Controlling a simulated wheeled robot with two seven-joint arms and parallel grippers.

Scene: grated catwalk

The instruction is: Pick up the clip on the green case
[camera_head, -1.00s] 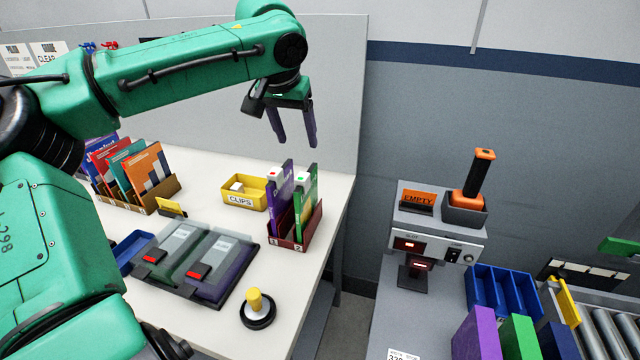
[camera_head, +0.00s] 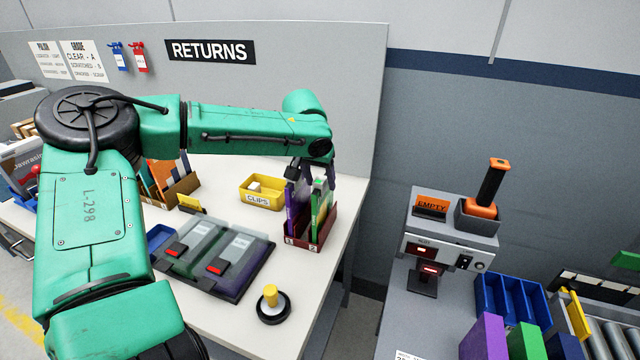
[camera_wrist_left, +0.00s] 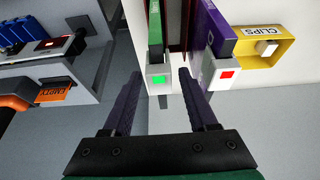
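The green case (camera_head: 320,207) stands upright in a dark red rack (camera_head: 312,238), beside the purple case (camera_head: 292,209). A pale clip with a green square (camera_head: 318,184) sits on the green case's upper edge. In the left wrist view the clip (camera_wrist_left: 160,76) shows between the two dark fingers of my left gripper (camera_wrist_left: 158,82), which are open. A gap shows on both sides of the clip. In the head view my left gripper (camera_head: 312,184) is over the rack, partly hidden by its wrist. My right gripper is not in view.
A yellow CLIPS bin (camera_head: 262,190) is left of the rack. A dark tray (camera_head: 245,287) with two cases and a yellow-knobbed stamp (camera_head: 272,305) are in front.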

